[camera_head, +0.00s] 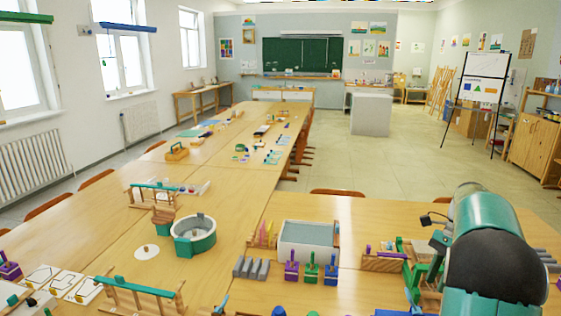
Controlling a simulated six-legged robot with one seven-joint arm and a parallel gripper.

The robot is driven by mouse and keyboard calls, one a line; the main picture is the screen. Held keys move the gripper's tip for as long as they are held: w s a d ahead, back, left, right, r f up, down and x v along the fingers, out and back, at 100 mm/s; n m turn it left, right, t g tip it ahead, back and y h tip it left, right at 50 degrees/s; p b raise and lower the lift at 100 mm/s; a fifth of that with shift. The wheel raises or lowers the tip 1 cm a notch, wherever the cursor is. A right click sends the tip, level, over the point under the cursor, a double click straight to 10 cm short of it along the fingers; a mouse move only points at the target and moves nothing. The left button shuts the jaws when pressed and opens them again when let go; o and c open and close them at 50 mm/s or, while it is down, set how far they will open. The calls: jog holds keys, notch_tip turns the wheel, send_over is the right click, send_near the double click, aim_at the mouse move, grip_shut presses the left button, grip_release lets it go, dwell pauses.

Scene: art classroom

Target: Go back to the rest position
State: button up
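My arm (490,245), teal with a black joint cover, fills the lower right of the head view over the front table. A small black part (430,218) sticks out at its left side. Green parts (425,268) show beside the arm, close to a wooden block holder (384,261). I cannot tell whether they belong to my gripper or to an object on the table. My gripper's fingertips cannot be made out, nor whether they hold anything.
The front table (225,285) carries a grey-white tray (309,241), a round teal-rimmed container (194,236), coloured blocks with handles (311,267), grey blocks (251,267) and wooden racks (140,295). Open floor (375,165) lies beyond, with a white cabinet (371,115) and a whiteboard easel (481,85).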

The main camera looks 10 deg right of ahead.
jog(key=s+a+r+n+t+h, duration=0.25)
jog(key=a+r+n, duration=0.2)
jog(key=a, duration=0.45)
jog(key=s+a+r+n+t+h, duration=0.1)
jog(key=s+a+r+n, duration=0.35)
jog(key=a, duration=0.35)
jog(key=s+a+f+n+t+h, duration=0.1)
jog(key=s+a+f+n+t, duration=0.2)
jog(key=s+a+n, duration=0.7)
jog(key=shift+s+a+t, duration=0.9)
jog(key=shift+s+t, duration=0.1)
jog(key=shift+t, duration=0.15)
jog(key=shift+f, duration=0.1)
